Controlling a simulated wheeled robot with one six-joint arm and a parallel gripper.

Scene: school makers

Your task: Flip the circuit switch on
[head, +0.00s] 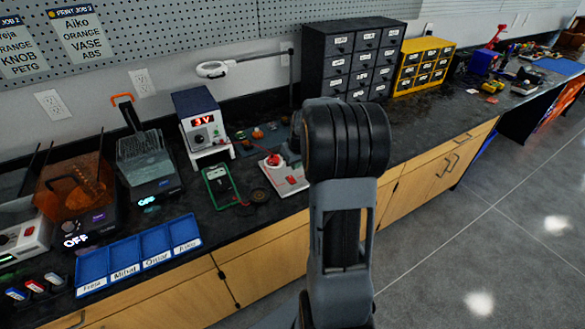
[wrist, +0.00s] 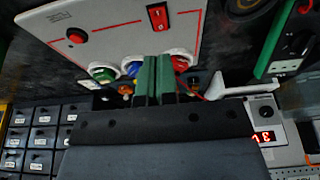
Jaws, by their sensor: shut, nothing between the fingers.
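The circuit board is a white panel (wrist: 125,30) with red line markings, seen in the wrist view; it shows in the head view as a white and red board (head: 291,182) on the black counter, partly behind my arm. A red rocker switch (wrist: 158,17) with white marks sits on the panel near the top of the wrist view. A round red button (wrist: 76,36) sits to its left. My gripper (wrist: 157,62) has green fingers close together and empty, just below the switch in the picture. They overlap the panel's edge; contact cannot be told. In the head view my arm hides the fingers.
Green, blue and red round parts (wrist: 104,71) line the panel edge beside the fingers. A power supply reading 3 V (head: 202,119), a green multimeter (head: 217,187) and a blue tray (head: 138,253) stand left of the board. Dark drawers (head: 350,60) stand behind.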

